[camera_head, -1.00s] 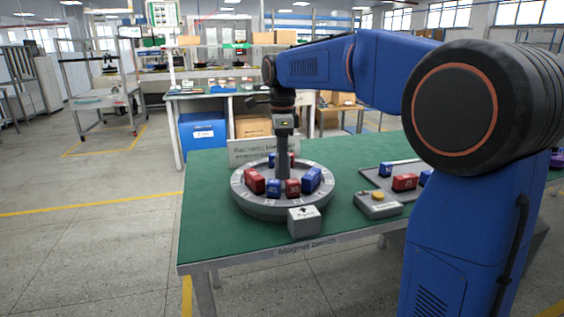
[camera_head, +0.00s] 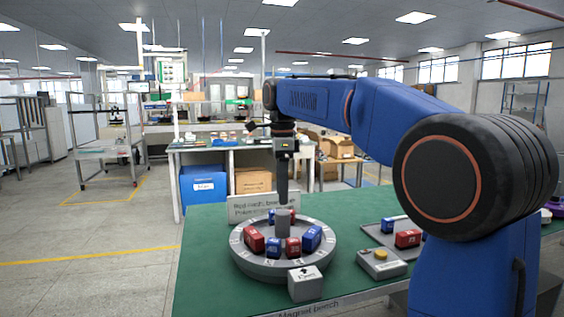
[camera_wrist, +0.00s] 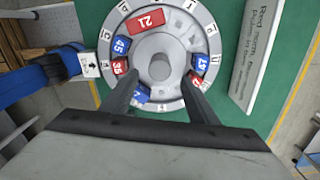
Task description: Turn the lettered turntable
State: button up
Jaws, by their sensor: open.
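The round grey turntable (camera_head: 245,262) stands on the green bench, with a pale lettered rim and red and blue numbered blocks in a ring. In the wrist view the turntable (camera_wrist: 182,24) is seen from above, with a round grey hub post (camera_wrist: 160,66) at its centre. My gripper (camera_wrist: 163,82) is open and empty, its two dark fingers apart on either side of the hub post in the picture. In the head view my gripper (camera_head: 283,203) points straight down over the centre, its tips at the post's top. The fingers hide part of the rim and blocks.
A grey block with an arrow (camera_head: 305,284) stands at the turntable's front edge. A sign (camera_head: 250,207) stands behind it.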

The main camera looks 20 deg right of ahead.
aim_at(283, 212)
notch_tip(283, 212, up, 8)
jog(key=shift+r, duration=0.15)
dwell(0.8)
notch_tip(283, 212, down, 16)
jog(key=n, duration=0.4)
jog(key=shift+d, duration=0.15)
dwell(0.7)
grip_shut()
